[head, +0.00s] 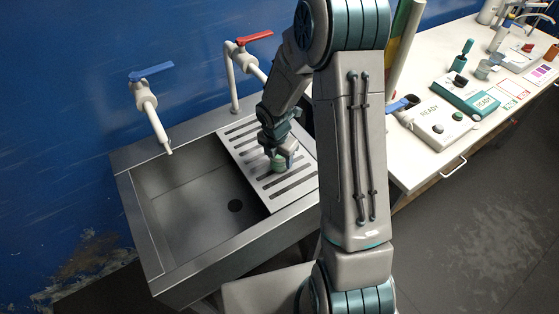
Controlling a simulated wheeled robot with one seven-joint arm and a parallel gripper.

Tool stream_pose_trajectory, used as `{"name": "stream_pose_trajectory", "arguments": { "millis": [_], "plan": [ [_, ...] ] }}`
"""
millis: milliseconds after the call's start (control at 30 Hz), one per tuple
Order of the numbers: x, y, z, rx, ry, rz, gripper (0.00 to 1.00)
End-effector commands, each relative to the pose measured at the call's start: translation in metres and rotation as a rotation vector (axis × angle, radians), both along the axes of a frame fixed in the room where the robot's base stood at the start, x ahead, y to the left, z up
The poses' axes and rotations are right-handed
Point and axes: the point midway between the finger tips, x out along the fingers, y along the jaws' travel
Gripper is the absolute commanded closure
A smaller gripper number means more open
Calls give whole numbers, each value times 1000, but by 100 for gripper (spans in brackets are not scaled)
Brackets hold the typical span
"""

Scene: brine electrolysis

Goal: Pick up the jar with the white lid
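My gripper (280,156) points down over the slotted drainboard of the sink, in the middle of the head view. A small greenish jar (279,165) stands upright on the drainboard right at my fingertips. Its top is hidden by the gripper, so I cannot see whether it has a white lid. The fingers are at the jar's upper part, but I cannot tell whether they are closed on it or only around it.
The steel sink basin (190,205) lies left of the drainboard (262,190). A blue-handled tap (150,105) and a red-handled tap (243,62) stand behind. A white bench (412,165) with several devices is at right. The blue wall is close behind the sink.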

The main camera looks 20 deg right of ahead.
Motion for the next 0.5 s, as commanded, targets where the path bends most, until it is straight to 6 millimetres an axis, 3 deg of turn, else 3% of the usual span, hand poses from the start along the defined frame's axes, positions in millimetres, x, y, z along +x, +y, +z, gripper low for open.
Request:
{"name": "stream_pose_trajectory", "arguments": {
  "millis": [100, 500],
  "plan": [
    [0, 0, 0, 1, -1, 0, 80],
    [1, 0, 9, 0, -4, -1, 80]
  ]
}}
